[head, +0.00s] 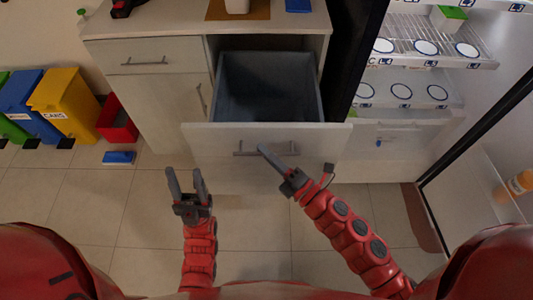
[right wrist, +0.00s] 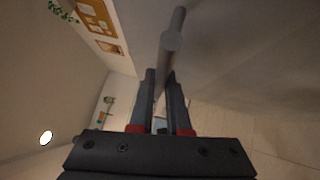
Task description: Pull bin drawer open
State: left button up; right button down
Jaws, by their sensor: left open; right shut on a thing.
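The bin drawer (head: 310,138) is pulled out of the light cabinet and shows a grey bin (head: 268,88) inside, which looks empty. The drawer front has a grey bar handle (head: 246,153). My right gripper (head: 266,152) is at the right part of this handle, shut on it. In the right wrist view the handle bar (right wrist: 172,42) runs between the two fingers (right wrist: 160,85). My left gripper (head: 186,178) is open and empty, in front of the drawer's left side and apart from it.
A fridge with its door open (head: 470,150) stands to the right of the drawer. Blue, yellow and green bins (head: 65,100), a red box (head: 117,122) and a blue item (head: 118,157) are on the floor at left. The tiled floor before the drawer is clear.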

jog(key=shift+w, duration=0.1)
jog(key=c, duration=0.9)
grip_release()
jog(key=p+v, duration=0.2)
jog(key=v, duration=1.5)
jog(key=shift+s+d+f+p, duration=0.1)
jog(key=shift+s+p, duration=0.15)
jog(key=shift+p, duration=0.15)
